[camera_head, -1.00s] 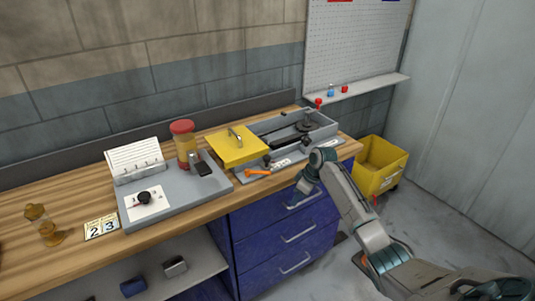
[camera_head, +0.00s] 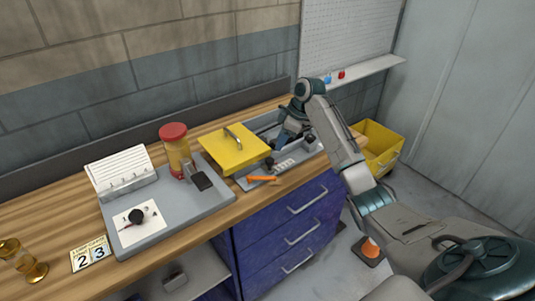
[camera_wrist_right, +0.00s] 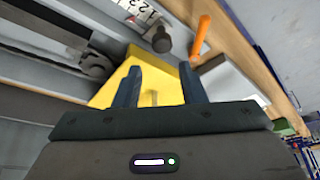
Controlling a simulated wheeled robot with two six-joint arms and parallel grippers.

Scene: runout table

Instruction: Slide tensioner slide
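The grey metal frame (camera_head: 262,125) that seems to carry the tensioner slide sits at the right end of the bench, beside a yellow cover (camera_head: 232,150) with a handle. My right gripper (camera_head: 284,138) is above this frame and hides part of it. In the right wrist view its two dark fingers (camera_wrist_right: 160,85) are apart with nothing between them, and the yellow cover (camera_wrist_right: 155,75) shows behind them. A dark round knob (camera_wrist_right: 160,40) on a stem lies beyond the fingertips, near a numbered scale (camera_wrist_right: 140,10). I cannot tell which part is the slide. My left gripper is out of view.
An orange lever (camera_head: 262,179) lies at the frame's front edge. Left of the cover are a grey panel (camera_head: 165,222) with a black knob, a red-capped jar (camera_head: 176,150) and number cards (camera_head: 90,254). A yellow bin (camera_head: 378,145) stands right of the bench.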

